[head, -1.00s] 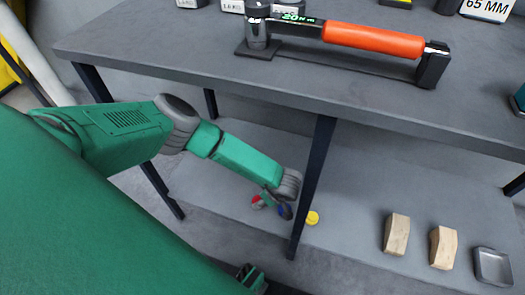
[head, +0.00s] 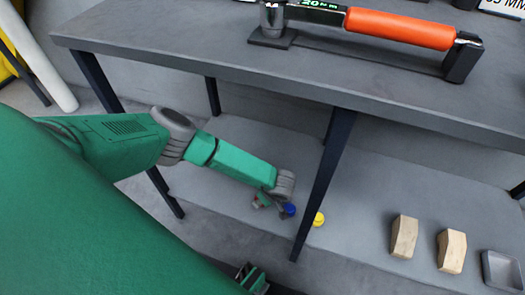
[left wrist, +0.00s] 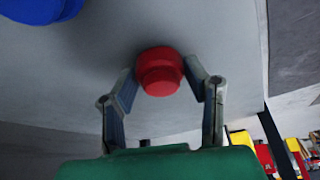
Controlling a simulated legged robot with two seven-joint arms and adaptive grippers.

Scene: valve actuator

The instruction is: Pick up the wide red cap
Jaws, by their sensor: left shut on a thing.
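The wide red cap (left wrist: 160,72) shows in the left wrist view, round and stepped, between the fingertips of my left gripper (left wrist: 166,82). The gripper is shut on it. In the head view my left gripper (head: 262,200) is low over the grey lower shelf, beside the blue cap (head: 290,209); the red cap is hidden there. I cannot tell whether it is clear of the shelf. Part of what looks like my right gripper (head: 251,279) shows at the bottom edge of the head view; its opening is unclear.
A yellow cap (head: 318,219) sits right of the blue one, by a dark table leg (head: 325,180). Two wooden blocks (head: 404,237) (head: 451,251) and a grey tray (head: 488,268) stand farther right. The tabletop (head: 200,45) overhangs the shelf.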

